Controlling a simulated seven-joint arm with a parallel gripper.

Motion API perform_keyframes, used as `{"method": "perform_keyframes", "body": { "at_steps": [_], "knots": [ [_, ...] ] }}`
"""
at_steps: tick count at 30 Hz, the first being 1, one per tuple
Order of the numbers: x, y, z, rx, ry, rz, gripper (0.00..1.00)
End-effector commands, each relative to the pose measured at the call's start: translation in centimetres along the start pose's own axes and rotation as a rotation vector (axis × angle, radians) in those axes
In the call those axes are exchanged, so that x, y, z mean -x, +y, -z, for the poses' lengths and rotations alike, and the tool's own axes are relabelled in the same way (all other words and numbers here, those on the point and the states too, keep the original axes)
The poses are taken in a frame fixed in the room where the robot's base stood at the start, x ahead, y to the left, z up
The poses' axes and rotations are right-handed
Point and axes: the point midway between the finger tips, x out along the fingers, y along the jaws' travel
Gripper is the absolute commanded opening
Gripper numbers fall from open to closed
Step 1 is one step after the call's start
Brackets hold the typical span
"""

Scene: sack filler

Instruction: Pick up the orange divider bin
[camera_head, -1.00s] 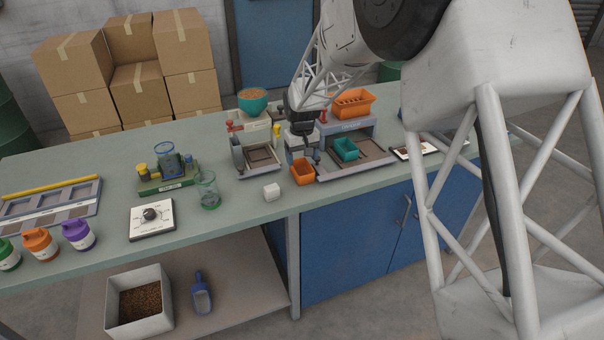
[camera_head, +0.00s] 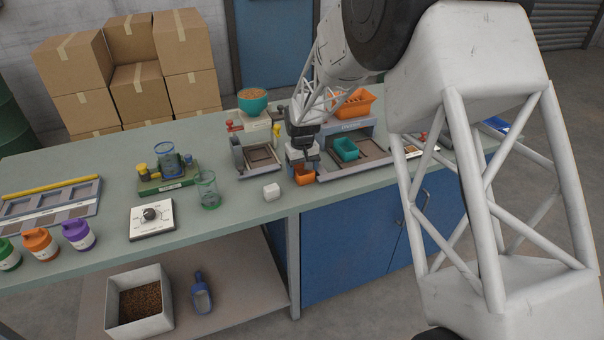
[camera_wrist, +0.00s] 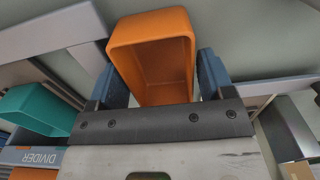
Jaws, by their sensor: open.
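The orange divider bin (camera_head: 304,178) is a small open-topped bin on the green bench, near its front edge. In the wrist view the bin (camera_wrist: 152,52) is empty and sits between my two fingers. My gripper (camera_head: 303,163) is open, directly above and around the bin in the head view, and hides its upper part. In the wrist view the fingers of my gripper (camera_wrist: 160,80) stand on the left and right of the bin, with small gaps showing beside it.
A teal bin (camera_head: 346,149) sits on the grey divider station (camera_head: 372,153) to the right; it also shows in the wrist view (camera_wrist: 38,110). A larger orange tub (camera_head: 353,103) stands behind. A grey-framed unit (camera_head: 257,170) and a white cube (camera_head: 271,192) are to the left.

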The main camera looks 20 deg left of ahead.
Motion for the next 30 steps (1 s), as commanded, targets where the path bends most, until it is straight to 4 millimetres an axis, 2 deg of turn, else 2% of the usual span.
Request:
{"method": "perform_keyframes", "body": {
  "at_steps": [5, 12, 23, 30],
  "knots": [
    [0.0, 0.0, 0.0, 0.0, 0.0, 0.0, 0.74],
    [0.0, 0.0, 0.0, 0.0, 0.0, 0.0, 0.38],
    [0.3, 0.0, 0.0, 0.0, 0.0, 0.0, 0.38],
    [1.9, 0.0, 0.1, 0.0, 0.002, 0.0, 0.38]
  ]
}}
